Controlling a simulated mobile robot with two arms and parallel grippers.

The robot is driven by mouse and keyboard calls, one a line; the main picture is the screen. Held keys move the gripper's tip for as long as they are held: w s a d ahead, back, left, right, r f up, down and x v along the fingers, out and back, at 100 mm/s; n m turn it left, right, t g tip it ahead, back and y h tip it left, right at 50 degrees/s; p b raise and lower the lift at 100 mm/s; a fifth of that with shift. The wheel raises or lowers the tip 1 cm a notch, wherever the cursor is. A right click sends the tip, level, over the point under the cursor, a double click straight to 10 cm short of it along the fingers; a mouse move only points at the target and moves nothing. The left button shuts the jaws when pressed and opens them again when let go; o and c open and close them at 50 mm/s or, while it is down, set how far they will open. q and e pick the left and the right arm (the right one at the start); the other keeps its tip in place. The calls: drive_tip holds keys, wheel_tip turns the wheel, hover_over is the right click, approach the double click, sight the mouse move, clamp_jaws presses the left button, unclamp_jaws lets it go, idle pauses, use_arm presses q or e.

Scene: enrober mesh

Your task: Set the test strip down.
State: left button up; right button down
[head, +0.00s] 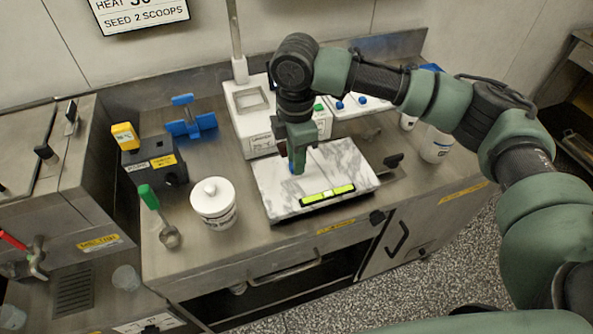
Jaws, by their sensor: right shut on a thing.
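My right gripper (297,168) points down over the white marble slab (352,160). I cannot tell whether the strip touches the slab. A yellow-green bar with black ends (327,194) lies along the slab's front edge, just in front of the gripper. My left gripper is out of view.
A white lidded tub (213,203), a scoop with a green handle (158,213) and a dark box with a yellow top (157,163) stand left of the slab.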

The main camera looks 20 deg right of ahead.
drive_tip(key=shift+f, duration=0.8)
drive_tip(key=shift+f+p, duration=0.3)
drive_tip(key=shift+f, duration=1.7)
drive_tip(key=shift+f, duration=0.1)
drive_tip(key=c, duration=1.3)
unclamp_jaws()
drive_tip(key=shift+o, duration=0.2)
wheel_tip(320, 180, up, 12)
drive_tip(key=shift+r+b, duration=0.15)
drive_tip(key=shift+b, duration=0.9)
